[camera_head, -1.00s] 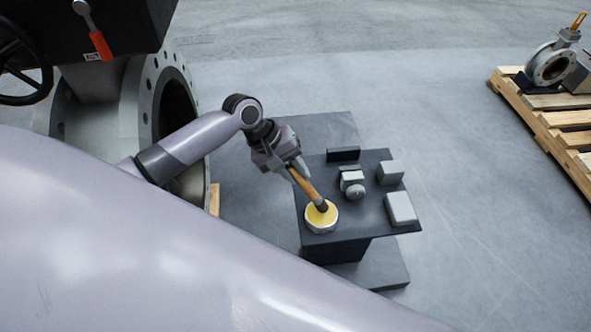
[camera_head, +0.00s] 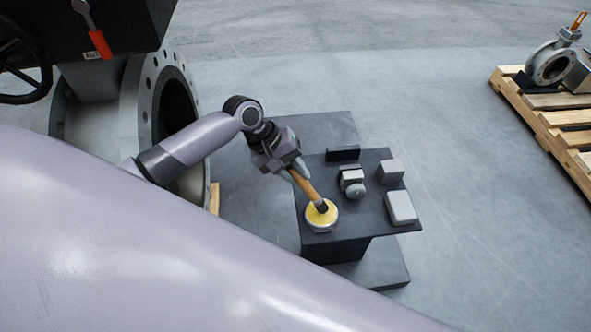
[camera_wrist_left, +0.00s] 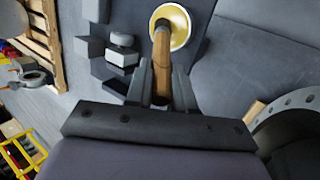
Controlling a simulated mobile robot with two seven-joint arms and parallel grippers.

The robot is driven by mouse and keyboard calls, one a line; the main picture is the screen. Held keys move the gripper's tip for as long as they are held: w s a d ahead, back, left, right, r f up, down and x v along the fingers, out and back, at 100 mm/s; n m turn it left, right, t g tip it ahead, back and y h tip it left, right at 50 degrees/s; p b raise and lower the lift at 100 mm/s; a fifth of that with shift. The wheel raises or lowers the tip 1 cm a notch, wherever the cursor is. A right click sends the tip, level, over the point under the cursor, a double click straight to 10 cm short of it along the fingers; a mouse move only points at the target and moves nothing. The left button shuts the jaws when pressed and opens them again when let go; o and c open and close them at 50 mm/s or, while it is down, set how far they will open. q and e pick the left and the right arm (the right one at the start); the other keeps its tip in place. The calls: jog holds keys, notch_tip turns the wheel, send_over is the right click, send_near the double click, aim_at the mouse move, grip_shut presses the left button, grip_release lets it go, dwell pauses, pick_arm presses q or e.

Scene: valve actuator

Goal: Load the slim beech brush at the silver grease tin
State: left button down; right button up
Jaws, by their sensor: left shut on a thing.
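My left gripper (camera_head: 291,170) is shut on the slim beech brush (camera_head: 305,187) and holds it tilted, its dark head end down. The silver grease tin (camera_head: 321,225) stands open on the dark table at its near left corner, with yellow grease inside. The brush's dark end is over the tin's opening and looks to be at the grease; exact contact is hard to tell. In the left wrist view, the brush (camera_wrist_left: 161,68) runs from between the fingers (camera_wrist_left: 162,88) to the tin (camera_wrist_left: 181,41). My right gripper is out of view.
The dark table (camera_head: 376,220) also carries grey blocks (camera_head: 390,171), (camera_head: 400,207) and a small rounded grey part (camera_head: 354,184) right of the tin. A large flanged valve (camera_head: 140,105) stands left. A wooden pallet (camera_head: 550,120) lies at the far right. Floor between is clear.

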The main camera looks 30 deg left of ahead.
pick_arm(q)
jog(key=shift+f, duration=0.4)
jog(key=shift+s+f+p, duration=0.15)
jog(key=shift+f+p, duration=0.05)
jog(key=shift+p, duration=0.2)
dwell(2.3)
notch_tip(320, 180, up, 5)
jog(key=p, duration=0.6)
jog(key=shift+r, duration=0.1)
jog(key=shift+r+p, duration=0.7)
jog(key=shift+r, duration=0.4)
